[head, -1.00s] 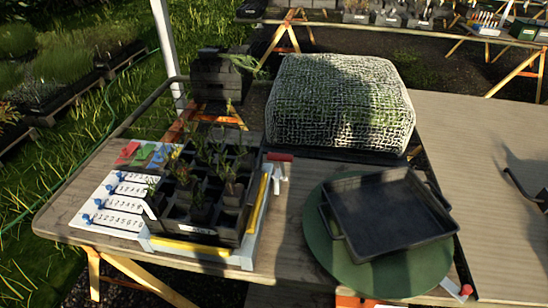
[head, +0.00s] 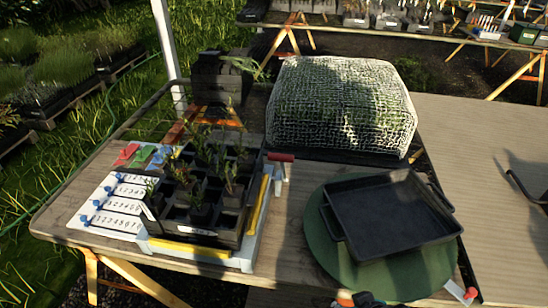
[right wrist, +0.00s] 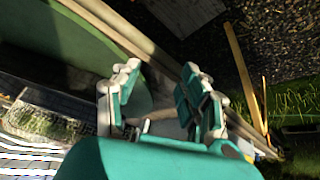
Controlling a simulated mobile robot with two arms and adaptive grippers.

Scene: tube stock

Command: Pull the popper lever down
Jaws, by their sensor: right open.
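The popper (head: 205,251) is a white frame with yellow strips near the left end of the table. A black cell tray (head: 222,237) of seedlings sits in it. Its lever appears to be the red grip (head: 281,157) on a white arm at the back right corner, standing raised. My right gripper (right wrist: 160,72) shows in the right wrist view, with teal and white fingers spread and nothing between them. It is over or near the green round mat and table edge; its distance from the lever cannot be told. My left gripper is in neither view.
A black shallow tray (head: 384,215) lies on a green round mat (head: 330,262) right of the popper. A mesh-covered block (head: 340,105) stands behind. White numbered strips (head: 110,222) and coloured tags (head: 150,155) lie left. Bare wood (head: 285,215) shows between popper and mat.

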